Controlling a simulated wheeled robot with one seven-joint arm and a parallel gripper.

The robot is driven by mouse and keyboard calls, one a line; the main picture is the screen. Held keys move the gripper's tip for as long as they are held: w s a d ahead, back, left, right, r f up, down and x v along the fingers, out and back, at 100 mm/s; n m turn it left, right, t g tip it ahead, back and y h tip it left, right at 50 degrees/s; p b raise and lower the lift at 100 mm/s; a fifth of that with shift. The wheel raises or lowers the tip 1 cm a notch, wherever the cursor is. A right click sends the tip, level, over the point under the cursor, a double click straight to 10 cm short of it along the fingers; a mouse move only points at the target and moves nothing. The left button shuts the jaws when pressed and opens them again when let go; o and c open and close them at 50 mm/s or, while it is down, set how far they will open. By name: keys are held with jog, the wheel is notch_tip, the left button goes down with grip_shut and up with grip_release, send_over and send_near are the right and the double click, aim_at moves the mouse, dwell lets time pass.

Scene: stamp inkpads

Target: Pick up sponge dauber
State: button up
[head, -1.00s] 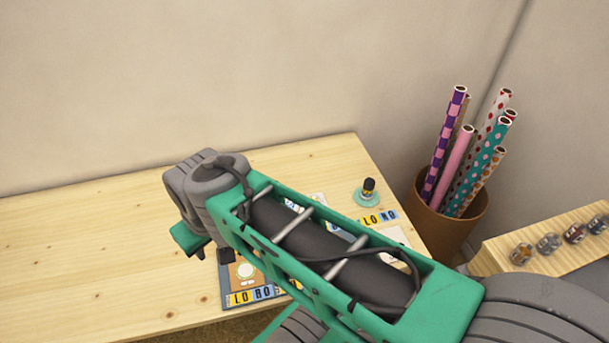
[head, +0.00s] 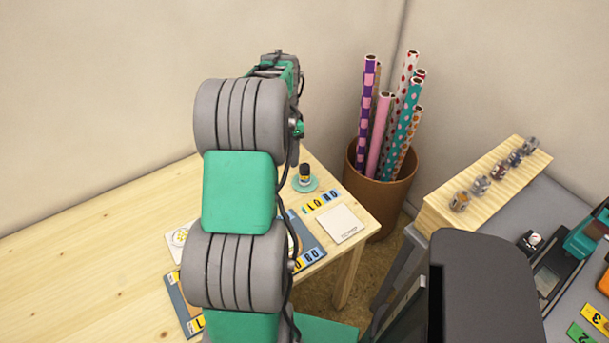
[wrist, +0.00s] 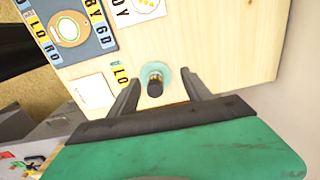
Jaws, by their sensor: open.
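The sponge dauber (head: 305,174) is a small dark upright piece with a yellow band. It stands on a round teal saucer (head: 305,188) near the right end of the wooden table. In the wrist view the dauber (wrist: 155,88) appears between the two open fingers of my gripper (wrist: 157,88), with the teal saucer (wrist: 148,70) beneath it. I cannot tell whether the fingers are level with the dauber or above it; no grip on it shows. In the head view my arm hides the fingers.
Printed cards and a white square pad (head: 341,224) lie on the table (head: 90,235) near the dauber. A brown bin (head: 398,180) of patterned paper rolls stands just right of the table. A wooden rack (head: 480,190) with small jars stands farther right. The table's left side is clear.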

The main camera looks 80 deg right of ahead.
aim_at(305, 166)
jog(key=shift+m, duration=0.9)
jog(key=s, duration=0.1)
jog(key=s+d+f, duration=0.1)
jog(key=s, duration=0.1)
jog(key=s+f, duration=0.1)
jog(key=shift+s+d+f, duration=0.1)
jog(key=shift+s+d, duration=0.05)
jog(key=shift+d, duration=0.2)
notch_tip(305, 166, down, 7)
jog(key=shift+s+d+r+p, duration=0.1)
jog(key=shift+s+d+p, duration=0.05)
jog(key=shift+p, duration=0.55)
grip_shut()
